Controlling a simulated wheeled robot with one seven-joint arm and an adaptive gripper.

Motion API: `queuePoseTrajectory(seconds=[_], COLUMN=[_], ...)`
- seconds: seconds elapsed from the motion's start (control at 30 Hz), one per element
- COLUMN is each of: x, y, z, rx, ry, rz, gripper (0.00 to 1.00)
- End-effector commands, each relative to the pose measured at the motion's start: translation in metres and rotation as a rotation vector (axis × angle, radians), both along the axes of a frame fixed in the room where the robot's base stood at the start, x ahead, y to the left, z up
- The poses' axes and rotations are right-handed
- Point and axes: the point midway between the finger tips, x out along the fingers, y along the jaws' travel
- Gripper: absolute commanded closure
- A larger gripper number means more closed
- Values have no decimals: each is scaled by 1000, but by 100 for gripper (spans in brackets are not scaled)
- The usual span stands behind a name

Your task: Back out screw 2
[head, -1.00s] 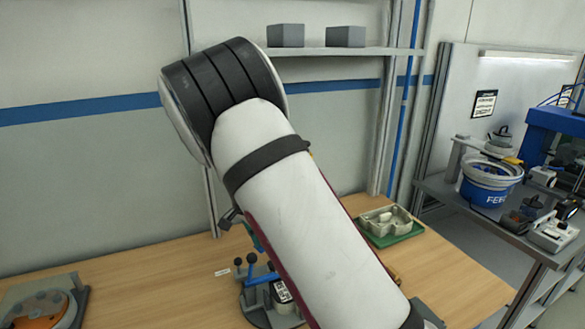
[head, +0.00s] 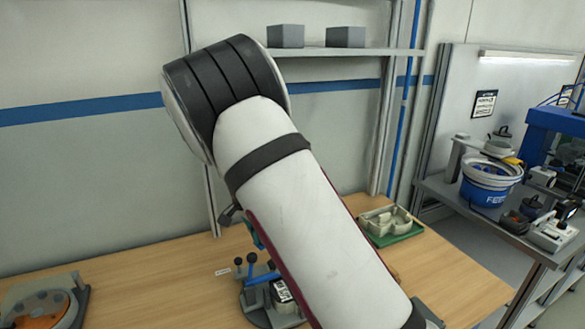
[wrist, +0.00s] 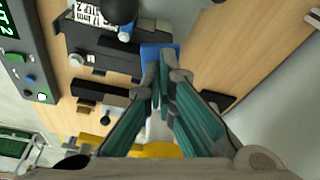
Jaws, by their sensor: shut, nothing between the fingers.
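My gripper (wrist: 163,75) shows in the wrist view with its teal fingers shut and nothing held between them. The tips are over or close to a blue part (wrist: 150,50) of a dark fixture; I cannot tell if they touch it. The fixture (wrist: 95,45) carries a white label, and a black knob (wrist: 118,8) stands at its top edge. In the head view, a fixture with blue levers (head: 252,270) stands on the bench, partly hidden by my arm. I cannot make out screw 2 in either view. My arm hides most of my gripper in the head view.
A control box (wrist: 25,50) with a green display lies left in the wrist view. In the head view, a round orange-topped fixture (head: 38,308) is at bottom left and a green tray (head: 398,236) at right.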

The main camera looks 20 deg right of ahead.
Motion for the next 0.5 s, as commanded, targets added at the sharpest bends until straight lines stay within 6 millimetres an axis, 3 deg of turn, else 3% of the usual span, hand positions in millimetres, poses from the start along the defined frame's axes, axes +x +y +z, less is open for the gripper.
queuePoseTrajectory(seconds=[0.5], x=[0], y=[0], z=[35], rx=[0], ry=[-3], rz=[0], gripper=[100])
